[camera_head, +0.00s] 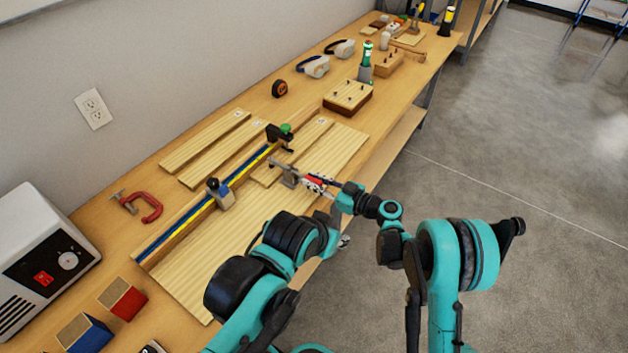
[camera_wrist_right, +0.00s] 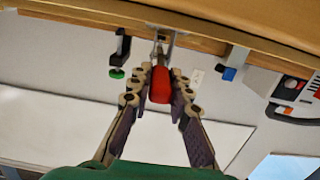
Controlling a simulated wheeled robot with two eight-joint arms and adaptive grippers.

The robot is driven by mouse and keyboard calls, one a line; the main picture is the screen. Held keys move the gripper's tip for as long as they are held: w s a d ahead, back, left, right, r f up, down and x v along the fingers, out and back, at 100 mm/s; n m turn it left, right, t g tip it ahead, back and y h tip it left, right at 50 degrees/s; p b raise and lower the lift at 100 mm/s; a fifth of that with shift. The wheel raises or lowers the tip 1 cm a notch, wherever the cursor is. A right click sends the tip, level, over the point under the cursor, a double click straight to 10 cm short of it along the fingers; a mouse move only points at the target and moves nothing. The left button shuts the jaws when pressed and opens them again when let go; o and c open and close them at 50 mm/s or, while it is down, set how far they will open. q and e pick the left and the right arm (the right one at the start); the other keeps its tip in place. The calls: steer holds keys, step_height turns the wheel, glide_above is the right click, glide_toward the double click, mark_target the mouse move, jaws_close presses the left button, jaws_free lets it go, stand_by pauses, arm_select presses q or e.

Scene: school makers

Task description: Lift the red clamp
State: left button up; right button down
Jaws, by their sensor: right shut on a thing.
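My right gripper (camera_head: 316,184) is over the right part of the workbench, in the head view. It is shut on the red handle of the red clamp (camera_head: 288,174), whose grey metal jaw points left. In the right wrist view the red handle (camera_wrist_right: 160,86) sits between both fingers of the right gripper (camera_wrist_right: 161,88), with grey metal beyond it. The fingers cover part of the handle in the head view. I cannot tell whether the clamp touches the boards. Only a small end piece of my left gripper (camera_head: 344,241) shows beyond its arm; its fingers are unclear.
A blue-yellow bar (camera_head: 180,222) carries a blue-handled clamp (camera_head: 219,195) and a green-handled clamp (camera_head: 280,137). A red C-clamp (camera_head: 149,207) lies farther left. Wooden boards (camera_head: 225,245) lie below my gripper. A white power supply (camera_head: 38,265) stands at left.

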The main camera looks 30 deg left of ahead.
mark_target(308, 177)
steer(key=r+h+p, duration=0.1)
steer(key=h+p, duration=0.1)
steer(key=a+r+h+p, duration=0.1)
steer(key=r+h+p, duration=0.1)
steer(key=p, duration=0.1)
steer(key=shift+r+g+h, duration=0.3)
steer(key=shift+w+a+r+h+p, duration=0.1)
steer(key=shift+a+r+h+p, duration=0.15)
steer(key=shift+h+p, duration=0.4)
steer(key=shift+a+r+h+p, duration=0.25)
steer(key=shift+h+p, duration=0.3)
steer(key=shift+p, duration=0.05)
steer(key=c, duration=1.4)
jaws_free()
steer(key=v, duration=1.2)
